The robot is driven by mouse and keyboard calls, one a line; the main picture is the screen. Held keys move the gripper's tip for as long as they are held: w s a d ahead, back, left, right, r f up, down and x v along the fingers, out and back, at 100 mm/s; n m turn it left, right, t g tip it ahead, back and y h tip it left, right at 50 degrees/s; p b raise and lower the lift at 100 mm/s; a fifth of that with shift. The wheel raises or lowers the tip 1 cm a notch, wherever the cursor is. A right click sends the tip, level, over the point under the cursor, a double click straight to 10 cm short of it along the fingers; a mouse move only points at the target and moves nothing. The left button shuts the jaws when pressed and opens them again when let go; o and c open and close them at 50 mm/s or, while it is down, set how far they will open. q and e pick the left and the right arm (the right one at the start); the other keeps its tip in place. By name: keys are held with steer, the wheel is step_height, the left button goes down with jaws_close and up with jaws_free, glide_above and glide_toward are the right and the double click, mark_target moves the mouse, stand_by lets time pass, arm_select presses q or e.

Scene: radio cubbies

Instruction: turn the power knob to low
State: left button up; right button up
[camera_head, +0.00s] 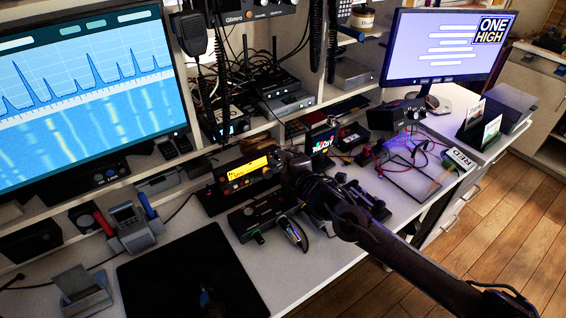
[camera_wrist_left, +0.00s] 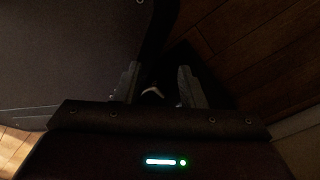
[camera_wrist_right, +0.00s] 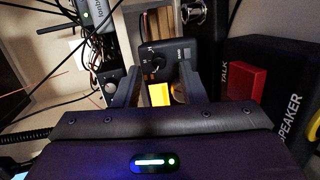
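A radio (camera_head: 242,179) with a lit yellow display stands on the desk in the head view. My right gripper (camera_head: 284,163) is at its right end, and my arm hides part of that area. In the right wrist view my right gripper (camera_wrist_right: 173,82) is open, its two fingers apart with nothing held. Beyond the fingers is a black panel with a round dark knob (camera_wrist_right: 157,62) and pale dial marks. A yellow lit patch (camera_wrist_right: 159,94) shows between the fingers. I cannot read the knob's setting. My left gripper (camera_wrist_left: 158,85) is open and empty in the left wrist view, outside the head view.
The right monitor (camera_head: 440,48) reads "ONE HIGH". A large monitor (camera_head: 85,90) stands at left. A red talk button (camera_wrist_right: 243,82) and speaker box (camera_wrist_right: 275,95) lie close right of my right gripper. Cables hang behind. A dark mat (camera_head: 190,275) covers the front desk.

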steer(key=v, duration=0.5)
steer(key=shift+d, duration=0.1)
steer(key=shift+s+d+r, duration=0.15)
steer(key=shift+s, duration=0.25)
